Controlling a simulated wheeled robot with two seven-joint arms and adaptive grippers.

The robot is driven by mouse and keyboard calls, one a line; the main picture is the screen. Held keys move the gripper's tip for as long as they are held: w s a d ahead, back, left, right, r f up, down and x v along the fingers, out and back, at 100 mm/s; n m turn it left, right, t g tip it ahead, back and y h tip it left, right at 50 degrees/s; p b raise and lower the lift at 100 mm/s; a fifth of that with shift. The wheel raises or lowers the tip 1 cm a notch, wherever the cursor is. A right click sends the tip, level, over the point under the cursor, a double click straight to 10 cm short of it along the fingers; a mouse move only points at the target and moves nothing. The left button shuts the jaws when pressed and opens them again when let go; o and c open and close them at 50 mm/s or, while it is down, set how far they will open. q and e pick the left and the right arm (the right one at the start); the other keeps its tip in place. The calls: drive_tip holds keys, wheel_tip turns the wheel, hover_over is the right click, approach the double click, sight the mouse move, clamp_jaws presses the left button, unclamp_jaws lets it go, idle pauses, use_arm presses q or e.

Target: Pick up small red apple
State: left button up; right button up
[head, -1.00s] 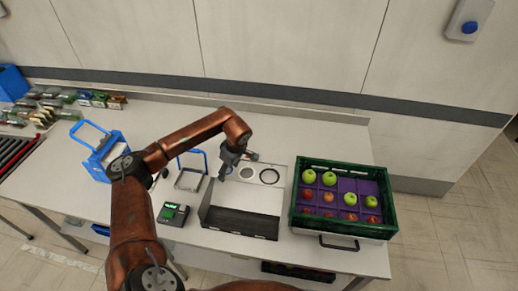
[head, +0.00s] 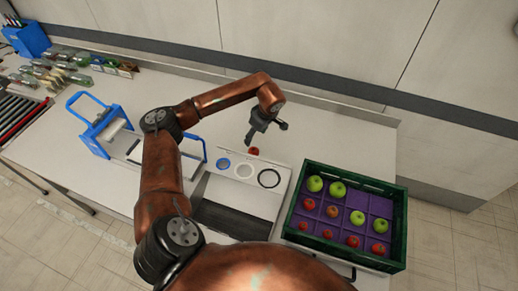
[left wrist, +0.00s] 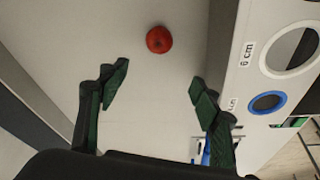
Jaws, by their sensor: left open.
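A small red apple (head: 253,151) lies on the white table just behind the sizing board with round holes (head: 256,173). In the left wrist view the same apple (left wrist: 159,40) is on the bare tabletop, beyond the fingertips and roughly centred between them. My left gripper (head: 250,137) points down near the apple; in the left wrist view its two green-padded fingers (left wrist: 160,78) are spread apart with nothing between them. The fingers do not appear to touch the apple. My right gripper is not in view.
A green crate (head: 397,225) with a purple divided insert holds several red and green apples, to the right. The sizing board's holes carry labels, including "6 cm". A blue-handled holder (head: 97,125) stands at the left.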

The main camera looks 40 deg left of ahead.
use_arm(q)
drive_tip(key=f, duration=0.2)
drive_tip(key=b, duration=0.5)
approach(254, 150)
drive_tip(key=shift+s+a+f, duration=0.1)
drive_tip(key=shift+a+f, duration=0.1)
drive_tip(key=shift+f, duration=0.3)
drive_tip(key=shift+s+a+f, duration=0.15)
drive_tip(key=shift+a+f, duration=0.05)
drive_tip(key=shift+f, duration=0.85)
drive_tip(key=shift+p+x, duration=0.3)
drive_tip(key=shift+x, duration=0.75)
drive_tip(key=x, duration=0.4)
drive_tip(key=shift+w+f+p, duration=0.15)
drive_tip(key=shift+w+p, duration=0.05)
drive_tip(key=shift+p, duration=0.15)
drive_tip(key=shift+a+f, duration=0.1)
drive_tip(key=shift+f, duration=0.2)
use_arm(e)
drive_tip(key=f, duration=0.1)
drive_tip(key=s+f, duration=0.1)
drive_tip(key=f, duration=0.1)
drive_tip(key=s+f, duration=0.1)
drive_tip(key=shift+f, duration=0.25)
